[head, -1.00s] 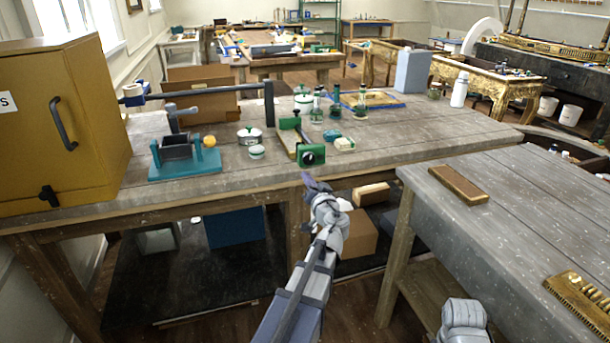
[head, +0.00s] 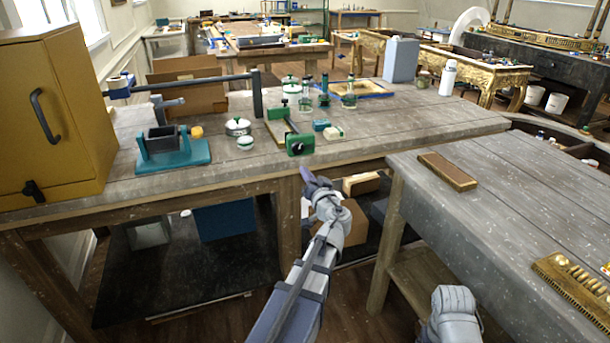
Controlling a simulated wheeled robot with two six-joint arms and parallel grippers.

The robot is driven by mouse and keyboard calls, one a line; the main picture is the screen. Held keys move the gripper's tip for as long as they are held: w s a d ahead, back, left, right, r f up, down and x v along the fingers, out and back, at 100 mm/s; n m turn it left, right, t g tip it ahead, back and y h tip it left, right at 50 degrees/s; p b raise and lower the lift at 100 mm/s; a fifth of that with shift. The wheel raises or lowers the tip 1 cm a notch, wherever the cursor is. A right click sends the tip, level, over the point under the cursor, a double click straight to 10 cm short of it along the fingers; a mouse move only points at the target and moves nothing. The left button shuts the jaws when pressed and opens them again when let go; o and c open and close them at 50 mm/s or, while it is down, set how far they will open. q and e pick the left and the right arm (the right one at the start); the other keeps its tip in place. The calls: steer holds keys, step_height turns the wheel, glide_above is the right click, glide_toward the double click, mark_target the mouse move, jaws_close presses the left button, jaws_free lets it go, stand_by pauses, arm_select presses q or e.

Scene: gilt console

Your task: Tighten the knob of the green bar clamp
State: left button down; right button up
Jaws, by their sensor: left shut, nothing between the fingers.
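The green bar clamp (head: 300,140) lies on the wooden bench near its front edge, with its bar running back away from me. Its dark round knob (head: 297,148) is on the near green block and faces me. My left gripper (head: 307,174) is shut and empty. In the picture it shows just below the knob, in front of the bench edge, apart from the clamp. A grey part of my right arm shows at the bottom right; the right gripper itself is not in view.
A teal vise (head: 176,155), a white-lidded tin (head: 238,127) and a small jar (head: 245,143) stand left of the clamp.

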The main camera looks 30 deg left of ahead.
mark_target(298, 148)
arm_select(q)
steer(key=x, duration=0.6)
steer(key=shift+w+a, duration=0.15)
steer(key=shift+a, duration=0.1)
steer(key=shift+r+p, duration=0.35)
stand_by(0.5)
